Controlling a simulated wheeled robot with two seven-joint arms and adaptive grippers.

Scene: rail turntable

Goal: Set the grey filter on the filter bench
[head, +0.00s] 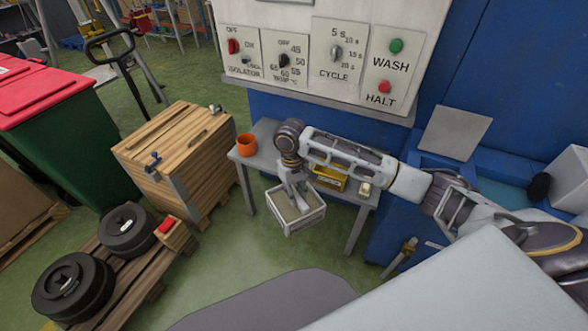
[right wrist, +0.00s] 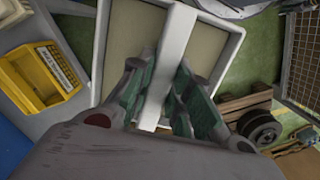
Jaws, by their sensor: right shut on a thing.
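The grey filter (head: 290,227) is a square, pale-framed box with beige panels and a white bar across its middle. My right gripper (head: 297,196) is shut on that bar from above and holds the filter off the floor. The right wrist view shows the bar (right wrist: 177,50) between the fingers (right wrist: 160,88). The filter hangs at the front edge of a grey bench (head: 264,160), which I take for the filter bench. Most of the filter shows over green floor. My arm hides part of the bench top. My left gripper is not in view.
On the bench stand an orange cup (head: 246,145) at the left and a yellow bin (head: 330,181), also in the right wrist view (right wrist: 42,78). A wooden crate (head: 178,155) stands left of the bench. A control panel (head: 318,60) is behind it.

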